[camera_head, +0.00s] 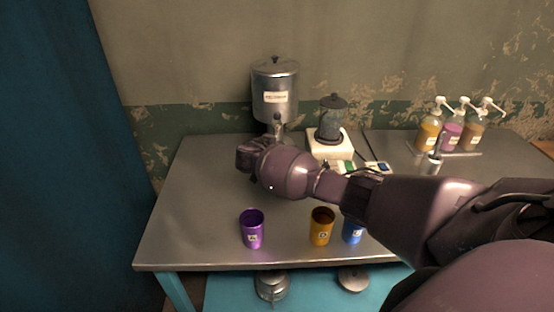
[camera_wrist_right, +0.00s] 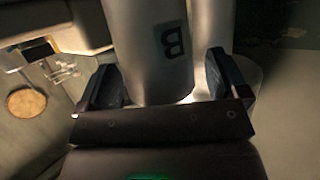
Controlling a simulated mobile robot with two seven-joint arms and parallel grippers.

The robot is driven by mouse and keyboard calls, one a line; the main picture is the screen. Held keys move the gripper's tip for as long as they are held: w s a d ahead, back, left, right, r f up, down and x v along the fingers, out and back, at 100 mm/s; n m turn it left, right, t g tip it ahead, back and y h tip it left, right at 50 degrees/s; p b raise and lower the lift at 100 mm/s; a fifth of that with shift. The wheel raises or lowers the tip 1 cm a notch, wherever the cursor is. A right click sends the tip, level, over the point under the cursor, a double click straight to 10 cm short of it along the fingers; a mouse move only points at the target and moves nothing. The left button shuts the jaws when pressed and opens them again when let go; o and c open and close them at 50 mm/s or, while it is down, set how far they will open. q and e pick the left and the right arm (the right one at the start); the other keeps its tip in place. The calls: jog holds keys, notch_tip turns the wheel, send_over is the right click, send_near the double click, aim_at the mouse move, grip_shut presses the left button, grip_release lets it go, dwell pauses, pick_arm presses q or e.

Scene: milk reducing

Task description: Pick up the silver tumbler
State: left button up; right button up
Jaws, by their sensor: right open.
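The silver tumbler (camera_wrist_right: 150,55), a metallic cylinder with a dark "B" label, stands between the two fingers of my right gripper (camera_wrist_right: 160,82) in the right wrist view. The fingers are apart, one on each side of it; I cannot tell whether either touches it. In the head view my right gripper (camera_head: 250,157) is in front of the metal dispenser, and the arm hides the tumbler there. My left gripper is not in view.
Purple (camera_head: 253,230), orange (camera_head: 322,226) and blue (camera_head: 352,231) cups stand at the front of the metal table (camera_head: 190,215). The dispenser (camera_head: 274,90) and a blender (camera_head: 331,125) stand at the back. Pump bottles (camera_head: 452,135) are at the right. The table's left side is clear.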

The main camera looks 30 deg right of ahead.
jog(key=c, duration=1.2)
jog(key=shift+r, duration=0.15)
